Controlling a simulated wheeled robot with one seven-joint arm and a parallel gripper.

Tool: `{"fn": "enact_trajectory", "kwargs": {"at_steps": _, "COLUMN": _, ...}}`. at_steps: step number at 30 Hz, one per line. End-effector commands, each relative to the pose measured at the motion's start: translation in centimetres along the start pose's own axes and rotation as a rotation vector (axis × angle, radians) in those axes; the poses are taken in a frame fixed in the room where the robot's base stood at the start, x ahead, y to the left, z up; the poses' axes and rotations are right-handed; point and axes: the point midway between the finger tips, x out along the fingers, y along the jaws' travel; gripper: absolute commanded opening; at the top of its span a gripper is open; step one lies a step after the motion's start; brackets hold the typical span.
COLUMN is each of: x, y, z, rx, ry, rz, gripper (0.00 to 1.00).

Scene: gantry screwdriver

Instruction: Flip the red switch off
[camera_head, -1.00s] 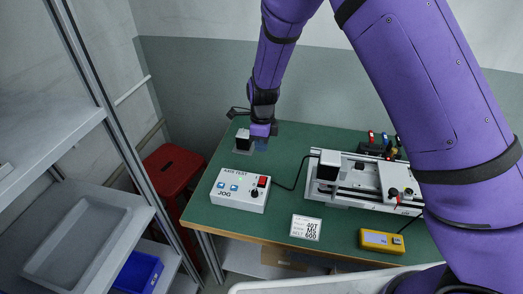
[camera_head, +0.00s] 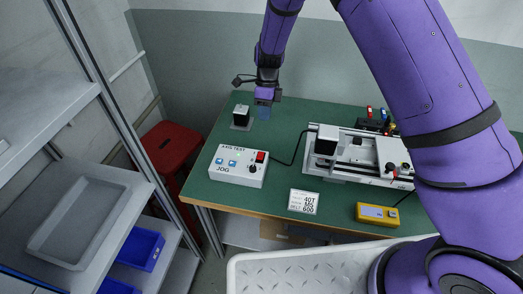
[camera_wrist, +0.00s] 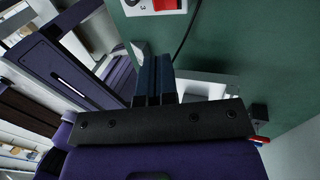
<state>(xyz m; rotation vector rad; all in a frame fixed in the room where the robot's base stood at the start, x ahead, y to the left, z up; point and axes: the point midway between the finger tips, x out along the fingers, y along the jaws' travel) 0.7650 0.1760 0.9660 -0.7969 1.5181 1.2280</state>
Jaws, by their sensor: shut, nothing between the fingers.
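The red switch (camera_head: 261,157) sits at the top right of a white control box (camera_head: 236,174) marked JOG, on the green table. I cannot tell which way the switch is tipped. It also shows at the top edge of the wrist view (camera_wrist: 166,4), partly cut off. My gripper (camera_head: 264,112) is above the table behind the box, pointing down and apart from the switch. Its blue fingers (camera_wrist: 153,72) are together and empty.
A small black-and-white block (camera_head: 241,117) stands left of my gripper. A white gantry device (camera_head: 352,160) is right of the box, joined by a black cable. A label card (camera_head: 303,202) and a yellow meter (camera_head: 378,214) lie in front. A red stool (camera_head: 172,147) stands left.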

Motion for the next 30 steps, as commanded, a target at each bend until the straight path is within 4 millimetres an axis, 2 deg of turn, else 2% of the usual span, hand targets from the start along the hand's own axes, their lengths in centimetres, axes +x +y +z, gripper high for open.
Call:
{"fn": "enact_trajectory", "kwargs": {"at_steps": 6, "x": 0.3, "y": 0.0, "z": 0.0, "rx": 0.0, "ry": 0.001, "rz": 0.0, "gripper": 0.0}}
{"fn": "enact_trajectory", "kwargs": {"at_steps": 11, "x": 1.8, "y": 0.0, "z": 0.0, "rx": -0.001, "ry": 0.002, "rz": 0.001, "gripper": 0.0}}
{"fn": "enact_trajectory", "kwargs": {"at_steps": 24, "x": 9.8, "y": 0.0, "z": -0.1, "rx": 0.001, "ry": 0.002, "rz": 0.001, "gripper": 0.0}}
{"fn": "enact_trajectory", "kwargs": {"at_steps": 30, "x": 12.6, "y": 0.0, "z": 0.0, "rx": 0.0, "ry": 0.002, "rz": 0.0, "gripper": 0.0}}
